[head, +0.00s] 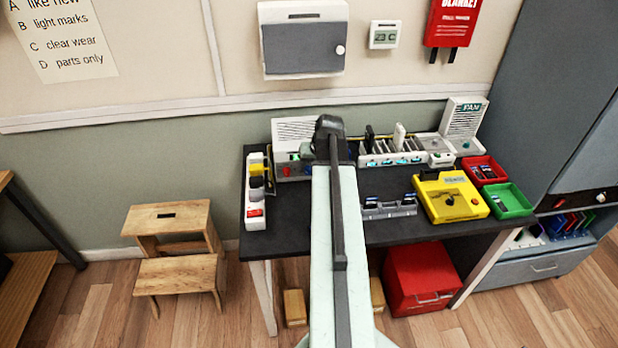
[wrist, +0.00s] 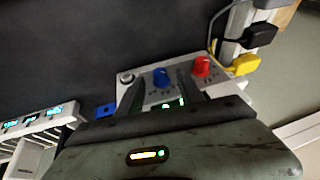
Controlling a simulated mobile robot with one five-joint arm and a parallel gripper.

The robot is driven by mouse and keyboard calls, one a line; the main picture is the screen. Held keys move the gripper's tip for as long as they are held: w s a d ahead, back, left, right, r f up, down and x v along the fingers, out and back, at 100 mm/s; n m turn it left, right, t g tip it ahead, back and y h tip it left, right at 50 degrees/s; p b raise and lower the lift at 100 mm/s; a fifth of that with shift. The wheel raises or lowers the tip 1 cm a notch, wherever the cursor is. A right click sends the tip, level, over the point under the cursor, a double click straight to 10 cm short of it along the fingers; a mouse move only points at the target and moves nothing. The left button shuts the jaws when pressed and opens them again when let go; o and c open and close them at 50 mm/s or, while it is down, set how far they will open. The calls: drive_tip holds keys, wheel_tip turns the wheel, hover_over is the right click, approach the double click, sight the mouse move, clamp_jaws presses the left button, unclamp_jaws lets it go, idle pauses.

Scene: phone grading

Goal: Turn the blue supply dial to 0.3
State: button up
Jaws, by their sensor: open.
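The blue dial (wrist: 161,77) sits on the light grey face of the supply unit (wrist: 128,76) in the wrist view, with the red dial (wrist: 201,66) to its right. The blue dial's pointer and scale are too small to read. My gripper (wrist: 162,88) is open, its two dark fingers reaching over the supply's face on either side of the blue dial's column; I cannot tell whether they touch it. Small green lit digits show between the fingers. In the head view the supply (head: 291,172) stands at the table's back left, partly hidden by my arm.
A power strip (head: 256,190) with plugs lies left of the supply. A lit rack (head: 392,158), yellow tester (head: 449,197), red tray (head: 484,170) and green tray (head: 509,201) stand to the right. The dark table (head: 283,215) is bare in front of the supply.

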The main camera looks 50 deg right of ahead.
sight(308, 171)
drive_tip(key=shift+b+x, duration=0.45)
drive_tip(key=shift+x, duration=0.7)
drive_tip(key=shift+r, duration=0.1)
